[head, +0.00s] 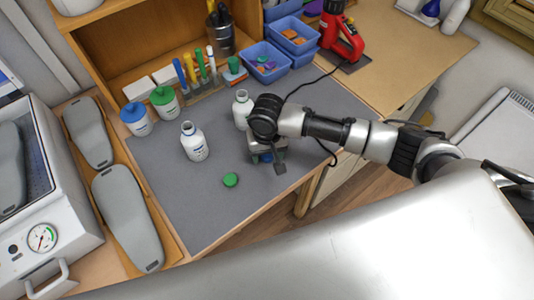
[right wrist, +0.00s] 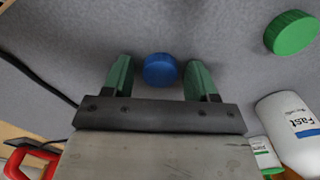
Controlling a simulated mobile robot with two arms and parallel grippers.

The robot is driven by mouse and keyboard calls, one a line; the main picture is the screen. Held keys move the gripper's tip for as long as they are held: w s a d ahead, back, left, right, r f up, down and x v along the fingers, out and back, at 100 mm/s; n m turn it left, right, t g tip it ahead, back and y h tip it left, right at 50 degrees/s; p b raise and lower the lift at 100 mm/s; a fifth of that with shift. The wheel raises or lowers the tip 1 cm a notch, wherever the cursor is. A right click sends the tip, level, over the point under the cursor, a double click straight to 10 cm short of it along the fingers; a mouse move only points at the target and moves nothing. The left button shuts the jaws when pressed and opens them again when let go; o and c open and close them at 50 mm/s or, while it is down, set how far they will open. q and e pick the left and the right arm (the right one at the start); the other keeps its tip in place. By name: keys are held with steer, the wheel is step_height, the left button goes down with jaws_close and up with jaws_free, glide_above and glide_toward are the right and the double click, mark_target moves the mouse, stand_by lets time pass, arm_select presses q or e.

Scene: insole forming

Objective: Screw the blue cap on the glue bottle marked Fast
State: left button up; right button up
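The blue cap (right wrist: 160,69) lies on the grey mat between the fingers of my right gripper (right wrist: 159,76). The gripper is open, with a gap on each side of the cap. In the head view the right gripper (head: 266,154) is low over the mat near its front edge, and a bit of blue shows under it. The white glue bottle marked Fast (right wrist: 292,130) has a blue label. In the head view the uncapped bottle with a blue label (head: 194,143) stands upright left of the gripper and appears to be this one. My left gripper is not in view.
A green cap (head: 231,180) lies on the mat (head: 190,220). A second uncapped bottle (head: 242,108) stands behind the gripper. Blue bins (head: 265,63) and a red tool (head: 340,38) are at the back.

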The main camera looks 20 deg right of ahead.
mark_target(272, 156)
steer(key=c, duration=0.8)
steer(key=shift+r, duration=0.45)
steer(key=r, duration=0.2)
steer(key=d+r+b, duration=0.1)
steer(key=shift+s+r, duration=0.35)
steer(key=shift+s, duration=0.05)
steer(key=shift+s+d+r+b, duration=0.25)
steer(key=shift+s+d+r, duration=0.85)
steer(key=shift+d, duration=0.25)
steer(key=shift+s+d+r+b, duration=0.2)
steer(key=shift+s+d+r, duration=0.9)
steer(key=shift+d, duration=0.2)
steer(key=shift+s+d+r+b, duration=0.25)
steer(key=shift+s+d+r, duration=0.85)
steer(key=shift+d, duration=0.25)
steer(key=shift+a+f, duration=0.1)
